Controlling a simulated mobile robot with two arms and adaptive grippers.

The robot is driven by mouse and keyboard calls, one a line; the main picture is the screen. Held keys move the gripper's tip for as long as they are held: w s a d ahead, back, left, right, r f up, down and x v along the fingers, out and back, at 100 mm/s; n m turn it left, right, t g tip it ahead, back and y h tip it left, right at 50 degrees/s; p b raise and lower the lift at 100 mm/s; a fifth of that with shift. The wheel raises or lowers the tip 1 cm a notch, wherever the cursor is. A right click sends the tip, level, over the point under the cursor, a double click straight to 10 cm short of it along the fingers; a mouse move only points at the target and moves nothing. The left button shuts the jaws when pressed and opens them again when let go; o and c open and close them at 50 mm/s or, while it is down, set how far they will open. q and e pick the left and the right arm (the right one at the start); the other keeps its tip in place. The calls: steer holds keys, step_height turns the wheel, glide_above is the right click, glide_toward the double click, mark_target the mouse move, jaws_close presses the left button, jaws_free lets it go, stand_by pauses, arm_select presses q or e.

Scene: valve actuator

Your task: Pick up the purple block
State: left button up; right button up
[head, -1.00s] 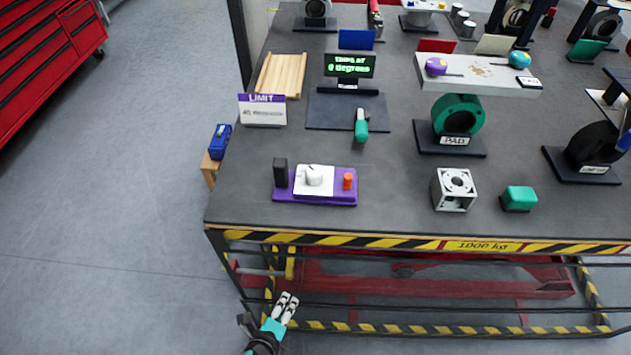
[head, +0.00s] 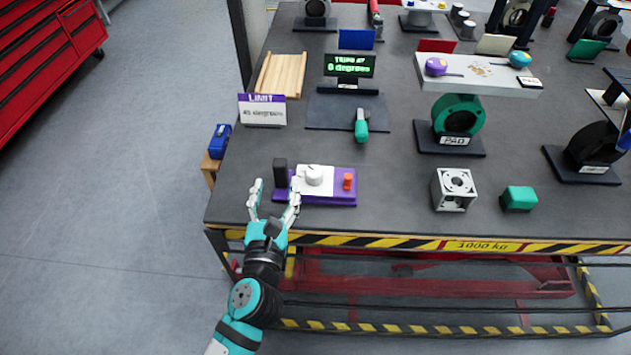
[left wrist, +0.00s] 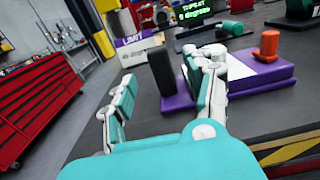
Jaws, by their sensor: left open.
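The purple block (head: 342,199) lies flat near the table's front edge, left of centre. It carries a black upright post (head: 280,172) at its left end, a white panel with a round knob (head: 314,175) and an orange peg (head: 347,181). My left gripper (head: 275,187) is open and empty, just in front of the block's left end, its fingers to either side of the post's line. In the left wrist view the post (left wrist: 160,72) shows between the fingers, and the right finger hides part of the purple block (left wrist: 255,80). My right gripper is not in view.
A LIMIT sign (head: 262,110) stands behind the block, beside a wooden tray (head: 282,75) and a display (head: 349,66). A green-handled tool (head: 361,126) lies behind. A metal cube (head: 454,189) and green block (head: 518,198) are to the right, with clear table between.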

mark_target(279, 173)
arm_select(q)
steer(key=shift+w+f, duration=0.1)
steer(key=shift+w, duration=3.1)
steer(key=shift+s, duration=0.1)
steer(key=shift+c, duration=0.4)
jaws_close()
